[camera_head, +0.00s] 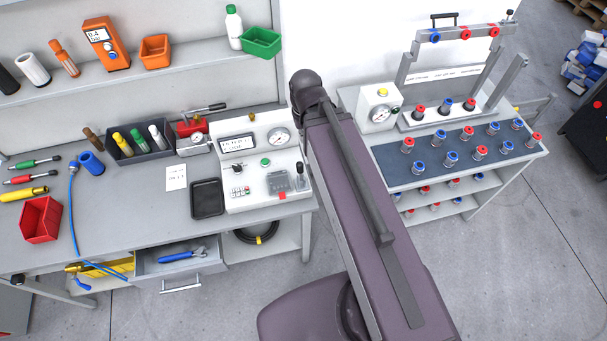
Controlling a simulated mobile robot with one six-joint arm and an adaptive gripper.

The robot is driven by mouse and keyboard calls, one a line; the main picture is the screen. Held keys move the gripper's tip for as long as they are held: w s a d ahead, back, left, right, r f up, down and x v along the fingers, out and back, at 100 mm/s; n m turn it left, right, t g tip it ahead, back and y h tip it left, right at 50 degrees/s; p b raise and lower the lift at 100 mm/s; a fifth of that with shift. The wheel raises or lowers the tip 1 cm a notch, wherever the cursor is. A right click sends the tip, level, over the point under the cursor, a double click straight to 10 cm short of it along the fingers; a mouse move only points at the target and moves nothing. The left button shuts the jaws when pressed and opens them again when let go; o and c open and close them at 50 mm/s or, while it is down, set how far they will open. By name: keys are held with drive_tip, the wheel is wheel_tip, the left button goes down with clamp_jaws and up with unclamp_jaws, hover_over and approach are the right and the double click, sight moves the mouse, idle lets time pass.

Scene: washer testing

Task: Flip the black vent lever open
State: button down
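A white tester box (263,190) with a display and a round gauge stands at the right end of the grey workbench. A small black control (237,168) sits on its front left, beside a green button (265,162). A black-handled lever (209,108) sticks out to the right above a red device (191,127) behind the box. I cannot tell which of these black parts is the vent lever, or its exact position. My arm (365,220) rises from the bottom of the picture, right of the tester. My gripper is not visible.
A black tray (207,198) and a white paper (176,178) lie left of the tester. An open drawer (180,257) juts out below. A second station (470,150) with red and blue plugs stands to the right, beyond my arm. Open floor lies in front.

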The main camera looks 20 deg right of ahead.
wheel_tip(320, 180, down, 16)
drive_tip(key=b, duration=1.5)
drive_tip(key=shift+f, duration=0.1)
